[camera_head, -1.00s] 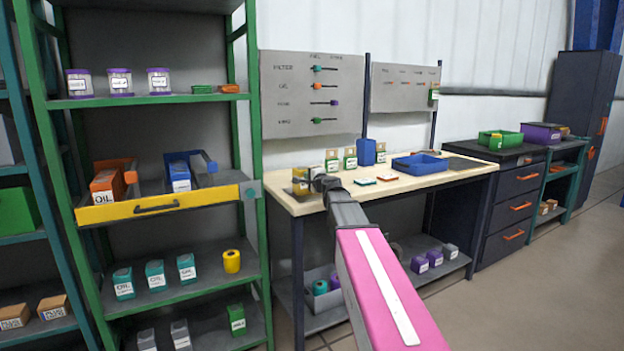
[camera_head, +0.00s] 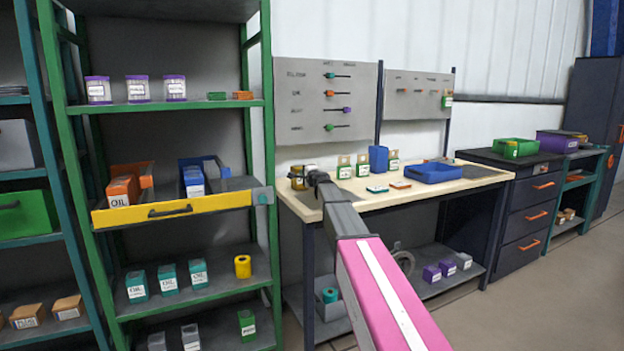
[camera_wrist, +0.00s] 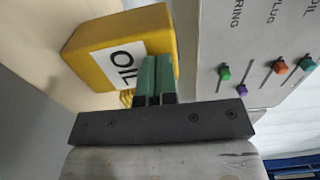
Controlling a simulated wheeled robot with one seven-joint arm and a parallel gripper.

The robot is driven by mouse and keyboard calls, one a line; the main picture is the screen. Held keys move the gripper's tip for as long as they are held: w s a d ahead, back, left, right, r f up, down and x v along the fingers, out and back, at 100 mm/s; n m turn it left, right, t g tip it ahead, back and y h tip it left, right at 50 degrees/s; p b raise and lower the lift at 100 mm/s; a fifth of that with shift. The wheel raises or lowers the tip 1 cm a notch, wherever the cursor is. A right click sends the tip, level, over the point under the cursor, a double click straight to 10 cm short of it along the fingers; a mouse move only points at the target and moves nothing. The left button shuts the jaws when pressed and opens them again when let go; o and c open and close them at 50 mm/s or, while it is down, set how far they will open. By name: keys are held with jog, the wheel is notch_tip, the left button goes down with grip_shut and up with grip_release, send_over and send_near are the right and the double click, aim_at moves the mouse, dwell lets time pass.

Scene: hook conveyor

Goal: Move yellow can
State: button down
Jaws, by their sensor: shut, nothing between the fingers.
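A yellow can (camera_head: 297,184) with a white OIL label is at the left end of the workbench. It also shows close up in the wrist view (camera_wrist: 100,40). My gripper (camera_head: 309,178) is right beside the can, on its right in the head view. In the wrist view its two green fingers (camera_wrist: 154,75) are together, with nothing between them, and overlap the labelled face of the can. I cannot tell whether they touch it. The can's lower part is partly hidden.
The workbench (camera_head: 320,212) holds several small green-labelled boxes (camera_head: 344,170) and a blue tray (camera_head: 434,172). A pegboard (camera_head: 310,95) stands behind. A green shelf rack (camera_head: 268,150) with an extended yellow-fronted drawer (camera_head: 170,208) stands at left. A yellow cylinder (camera_head: 243,266) sits lower down.

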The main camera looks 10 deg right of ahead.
jog(key=shift+x, duration=1.05)
jog(key=shift+s, duration=0.1)
